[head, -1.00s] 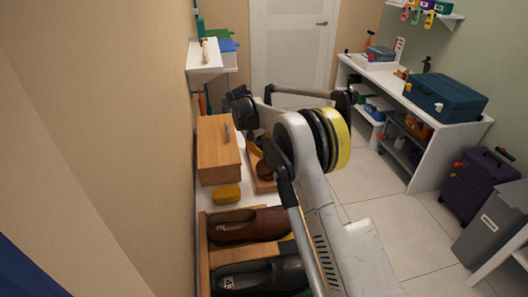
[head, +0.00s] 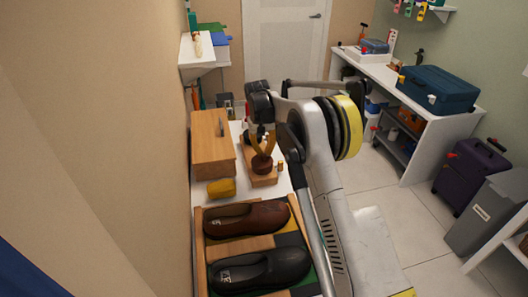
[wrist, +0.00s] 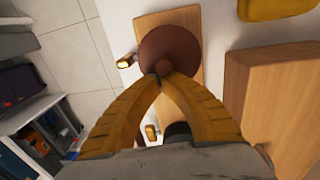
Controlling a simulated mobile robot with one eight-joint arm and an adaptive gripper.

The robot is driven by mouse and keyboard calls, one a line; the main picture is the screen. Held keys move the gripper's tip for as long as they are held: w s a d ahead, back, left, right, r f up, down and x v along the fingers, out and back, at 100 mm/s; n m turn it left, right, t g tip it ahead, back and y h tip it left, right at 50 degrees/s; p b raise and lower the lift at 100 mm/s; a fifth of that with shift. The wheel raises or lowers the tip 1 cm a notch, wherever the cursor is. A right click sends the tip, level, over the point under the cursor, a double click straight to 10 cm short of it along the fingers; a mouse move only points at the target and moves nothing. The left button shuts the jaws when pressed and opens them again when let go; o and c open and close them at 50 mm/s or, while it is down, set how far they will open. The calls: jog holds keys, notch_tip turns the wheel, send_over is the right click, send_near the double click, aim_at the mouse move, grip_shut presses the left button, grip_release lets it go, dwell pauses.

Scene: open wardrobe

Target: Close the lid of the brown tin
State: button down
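A brown round piece (head: 262,165), which looks like the brown tin or its lid, sits over a wooden board (head: 262,181) on the white surface. In the wrist view it is a brown disc (wrist: 184,33) with a rounded knob-like middle. I cannot tell how far the lid is open. In the wrist view the fingertips of my gripper (wrist: 162,76) come together at the near side of the knob-like middle. They look shut with nothing clear between them. Any contact with the brown piece is unclear.
A wooden box (head: 211,145) and a yellow block (head: 221,188) stand left of the board. A brown shoe (head: 246,219) and a black shoe (head: 260,270) lie in front. A small brass-coloured piece (wrist: 124,61) is beside the board. The beige wall closes the left side.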

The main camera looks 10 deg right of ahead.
notch_tip(320, 180, up, 15)
jog(key=p, duration=0.7)
jog(key=shift+y, duration=0.4)
notch_tip(320, 180, down, 15)
jog(key=b, duration=0.4)
jog(key=shift+d+r, duration=0.1)
jog(key=shift+r, duration=0.05)
jog(key=shift+f+b, duration=0.45)
jog(key=shift+f, duration=0.2)
jog(key=shift+r, duration=0.15)
